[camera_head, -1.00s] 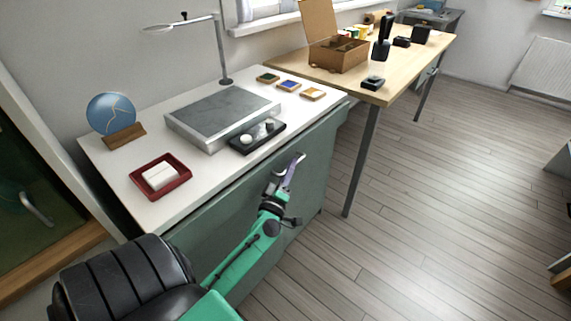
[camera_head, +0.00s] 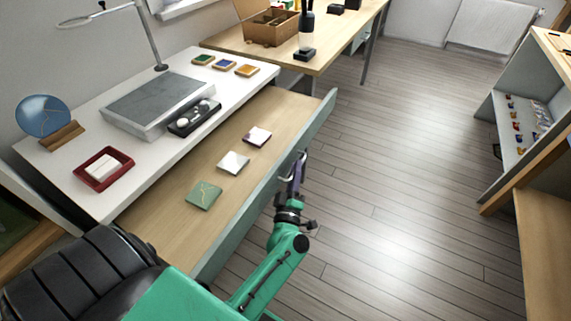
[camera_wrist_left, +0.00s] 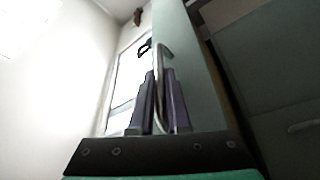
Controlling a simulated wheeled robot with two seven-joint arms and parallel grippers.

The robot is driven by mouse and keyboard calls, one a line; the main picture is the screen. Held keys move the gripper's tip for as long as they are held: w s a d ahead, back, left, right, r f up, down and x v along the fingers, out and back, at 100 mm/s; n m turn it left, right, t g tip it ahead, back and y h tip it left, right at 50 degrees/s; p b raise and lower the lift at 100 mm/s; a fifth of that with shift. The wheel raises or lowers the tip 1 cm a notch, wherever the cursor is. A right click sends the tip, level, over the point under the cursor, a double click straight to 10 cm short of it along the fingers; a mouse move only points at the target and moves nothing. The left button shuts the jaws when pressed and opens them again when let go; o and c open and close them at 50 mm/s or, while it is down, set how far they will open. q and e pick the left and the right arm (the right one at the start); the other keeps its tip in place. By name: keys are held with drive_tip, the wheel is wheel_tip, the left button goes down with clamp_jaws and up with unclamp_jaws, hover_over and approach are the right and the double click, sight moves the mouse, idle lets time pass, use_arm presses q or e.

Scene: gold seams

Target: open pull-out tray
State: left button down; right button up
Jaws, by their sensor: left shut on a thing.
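The pull-out tray (camera_head: 168,226) stands well out from under the white desktop, with a pale wood floor and a grey-green front (camera_head: 262,188). A green tile (camera_head: 204,195), a white tile (camera_head: 233,162) and a dark-and-white tile (camera_head: 257,137) lie in it. My left gripper (camera_head: 294,172) is shut on the metal handle of the tray front. The left wrist view shows the handle (camera_wrist_left: 161,75) between the two fingers of the left gripper (camera_wrist_left: 160,98). My right gripper is not in view.
The white desktop (camera_head: 150,158) holds a grey slab (camera_head: 160,103), a red box (camera_head: 104,169), a black dish (camera_head: 194,118), a blue disc (camera_head: 43,116) and a lamp. A wooden shelf unit (camera_head: 545,150) stands at right. Clear floor (camera_head: 400,200) lies between.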

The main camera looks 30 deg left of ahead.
use_arm(q)
drive_tip(key=shift+w+d+r, duration=0.1)
drive_tip(key=shift+d+r, duration=0.05)
drive_tip(key=shift+d, duration=0.7)
drive_tip(key=c, duration=1.2)
unclamp_jaws()
drive_tip(key=shift+o, duration=0.2)
drive_tip(key=b+v, duration=0.1)
drive_tip(key=v, duration=1.3)
drive_tip(key=shift+s+f, duration=0.2)
